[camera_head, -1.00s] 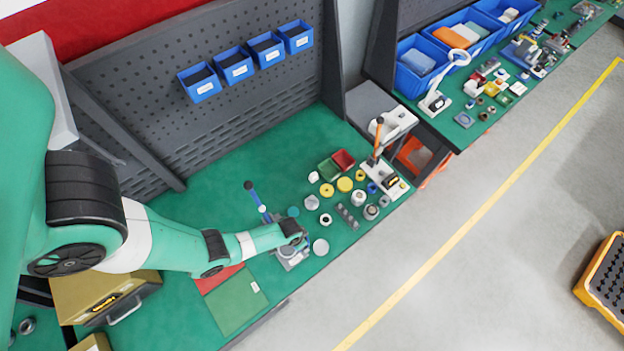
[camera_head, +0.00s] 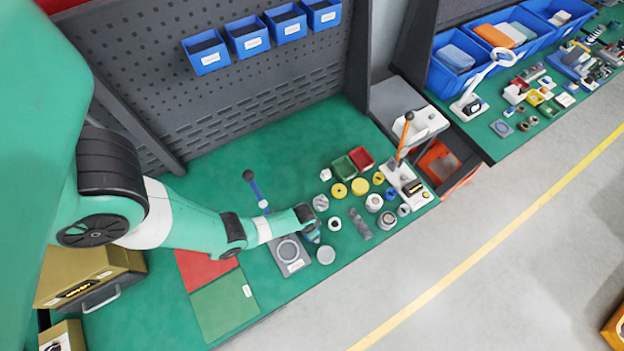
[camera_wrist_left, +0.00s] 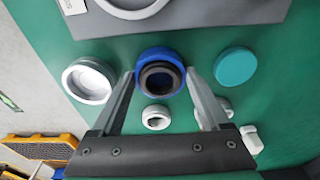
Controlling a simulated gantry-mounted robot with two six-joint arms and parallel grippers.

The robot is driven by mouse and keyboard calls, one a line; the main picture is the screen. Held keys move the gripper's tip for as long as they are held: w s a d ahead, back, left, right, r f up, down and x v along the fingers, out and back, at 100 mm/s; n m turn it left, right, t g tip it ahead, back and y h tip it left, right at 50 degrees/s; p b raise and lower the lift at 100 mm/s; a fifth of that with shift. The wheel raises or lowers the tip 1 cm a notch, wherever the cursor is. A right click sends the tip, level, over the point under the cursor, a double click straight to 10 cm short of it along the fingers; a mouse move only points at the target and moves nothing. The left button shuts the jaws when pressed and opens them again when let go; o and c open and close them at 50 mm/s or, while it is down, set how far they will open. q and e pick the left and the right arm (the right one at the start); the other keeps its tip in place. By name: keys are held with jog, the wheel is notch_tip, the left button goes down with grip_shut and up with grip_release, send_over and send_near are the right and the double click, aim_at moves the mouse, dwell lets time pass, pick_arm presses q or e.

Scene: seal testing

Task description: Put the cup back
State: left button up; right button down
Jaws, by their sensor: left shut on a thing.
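My left gripper (camera_head: 312,236) is low over the green bench, just right of the grey test fixture (camera_head: 289,252). In the left wrist view its two fingers (camera_wrist_left: 159,75) are shut on a blue cup (camera_wrist_left: 158,54) with a dark ring in its middle. In the head view the cup is mostly hidden by the gripper. The fixture's round seat (camera_head: 288,249) looks empty; its edge shows at the top of the wrist view (camera_wrist_left: 140,8). I cannot tell whether the cup touches the bench. My right gripper is not in view.
A pale round cup (camera_head: 326,255) and a small white ring (camera_head: 335,224) stand close to the gripper. A teal disc (camera_wrist_left: 235,66) lies beside it in the wrist view. Several parts and an orange-handled press (camera_head: 404,140) are to the right. The bench's front edge is near.

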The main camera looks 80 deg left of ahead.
pick_arm(q)
jog(key=shift+w+a+r, duration=0.1)
jog(key=shift+r, duration=0.05)
jog(key=shift+f, duration=0.2)
jog(key=o, duration=1.2)
jog(key=shift+r, duration=0.1)
jog(key=r+p, duration=0.4)
jog(key=s+r+p, duration=0.1)
jog(key=r+p, duration=0.2)
jog(key=r, duration=0.1)
jog(key=r+p, duration=0.4)
jog(key=shift+s+d+r+p, duration=0.1)
jog(key=shift+s+d+p, duration=0.1)
jog(key=shift+d+p, duration=0.15)
